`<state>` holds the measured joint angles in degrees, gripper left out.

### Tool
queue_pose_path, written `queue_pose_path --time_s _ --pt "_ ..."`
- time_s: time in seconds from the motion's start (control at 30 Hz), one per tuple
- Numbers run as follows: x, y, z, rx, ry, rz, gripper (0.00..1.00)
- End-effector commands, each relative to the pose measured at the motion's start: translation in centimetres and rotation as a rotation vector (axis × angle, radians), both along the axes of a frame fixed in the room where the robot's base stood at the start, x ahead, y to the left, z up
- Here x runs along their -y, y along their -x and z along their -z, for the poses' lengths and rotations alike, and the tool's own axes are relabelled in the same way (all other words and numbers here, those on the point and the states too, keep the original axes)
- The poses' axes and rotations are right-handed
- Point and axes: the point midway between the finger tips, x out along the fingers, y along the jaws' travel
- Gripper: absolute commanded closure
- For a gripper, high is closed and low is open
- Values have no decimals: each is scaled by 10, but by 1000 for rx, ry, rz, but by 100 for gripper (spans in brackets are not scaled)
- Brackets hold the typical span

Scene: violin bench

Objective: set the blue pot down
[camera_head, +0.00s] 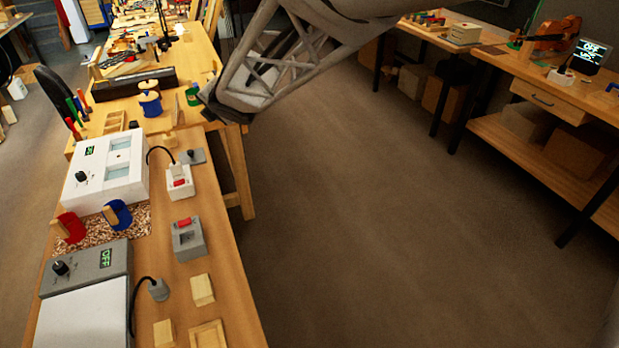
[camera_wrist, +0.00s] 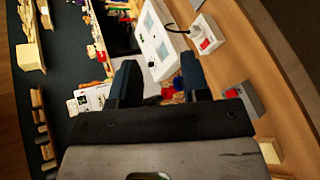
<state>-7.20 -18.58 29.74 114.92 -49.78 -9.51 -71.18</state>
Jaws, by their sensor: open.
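The blue pot (camera_head: 118,216), with a wooden grip, rests on a speckled mat (camera_head: 98,232) on the bench. It appears tilted. A red pot (camera_head: 69,229) with a wooden grip is beside it to the left on the same mat. My gripper (camera_wrist: 160,80) is open, with no object between its fingers.
A white box (camera_head: 112,170) with a knob and display stands behind the mat. A grey box (camera_head: 85,265) reading OFF is in front. A white switch (camera_head: 179,183), a grey switch (camera_head: 188,239) and wooden blocks (camera_head: 202,290) line the right edge. The floor (camera_head: 380,220) is clear.

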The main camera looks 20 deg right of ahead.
Motion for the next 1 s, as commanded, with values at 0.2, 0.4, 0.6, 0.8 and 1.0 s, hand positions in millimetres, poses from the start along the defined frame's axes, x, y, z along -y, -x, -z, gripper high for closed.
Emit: queue_pose_path --time_s 0.2,0.4,0.6,0.8,1.0 --pt "70 84 -20 -193 -337 520 58" --pt "110 180 -19 -357 -663 987 58" --pt "124 284 -6 -515 -966 1438 58" --pt "118 358 6 -637 -1156 1765 58" --pt "113 387 11 -688 -1219 1895 58"
